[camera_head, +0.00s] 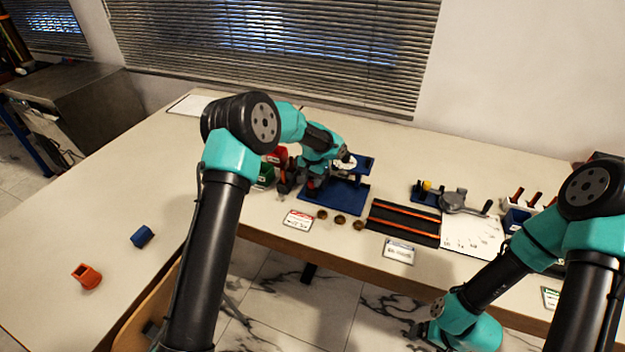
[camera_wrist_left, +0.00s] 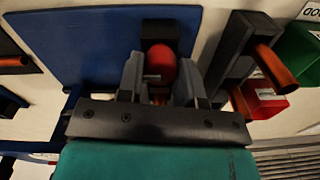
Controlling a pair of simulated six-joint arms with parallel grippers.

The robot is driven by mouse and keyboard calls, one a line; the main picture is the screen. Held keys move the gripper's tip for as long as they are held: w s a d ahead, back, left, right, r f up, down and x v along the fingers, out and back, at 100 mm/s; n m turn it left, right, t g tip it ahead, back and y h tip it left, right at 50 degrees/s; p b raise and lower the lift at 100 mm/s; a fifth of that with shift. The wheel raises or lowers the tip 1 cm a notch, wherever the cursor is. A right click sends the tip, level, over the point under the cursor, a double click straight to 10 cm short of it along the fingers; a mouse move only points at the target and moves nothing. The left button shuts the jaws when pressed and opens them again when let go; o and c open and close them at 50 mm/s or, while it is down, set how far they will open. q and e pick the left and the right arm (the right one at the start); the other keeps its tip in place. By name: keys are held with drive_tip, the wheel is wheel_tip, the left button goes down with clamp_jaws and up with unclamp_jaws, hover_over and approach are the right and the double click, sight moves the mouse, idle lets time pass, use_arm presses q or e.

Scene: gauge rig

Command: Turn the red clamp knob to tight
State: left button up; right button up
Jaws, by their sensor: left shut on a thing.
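The red clamp knob (camera_wrist_left: 161,62) shows in the left wrist view between the two grey fingers of my left gripper (camera_wrist_left: 160,80), which is shut on it. The knob sits by a dark block at the edge of a blue plate (camera_wrist_left: 95,40). In the head view my left gripper (camera_head: 312,184) reaches down at the left side of the blue rig (camera_head: 348,198), and its wrist hides part of it. The knob's turn angle cannot be read. My right gripper (camera_head: 428,330) is low at the bottom right, away from the rig, and its fingers are unclear.
Green and red bins (camera_head: 265,175) stand close left of the rig. Several brown round pieces (camera_head: 340,220) and a red-edged card (camera_head: 298,219) lie in front. A black tray with orange strips (camera_head: 404,222) lies to the right. A blue block (camera_head: 142,236) and orange cup (camera_head: 87,276) lie left.

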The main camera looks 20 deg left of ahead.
sight(312, 180)
use_arm(q)
drive_tip(key=o, duration=0.9)
drive_tip(key=r, duration=1.7)
drive_tip(key=shift+d+r, duration=0.2)
drive_tip(key=shift+r, duration=0.05)
drive_tip(key=shift+c, duration=1.3)
drive_tip(key=n, duration=1.2)
drive_tip(key=shift+a+f+n, duration=0.15)
drive_tip(key=shift+a+n, duration=0.1)
drive_tip(key=shift+n, duration=0.05)
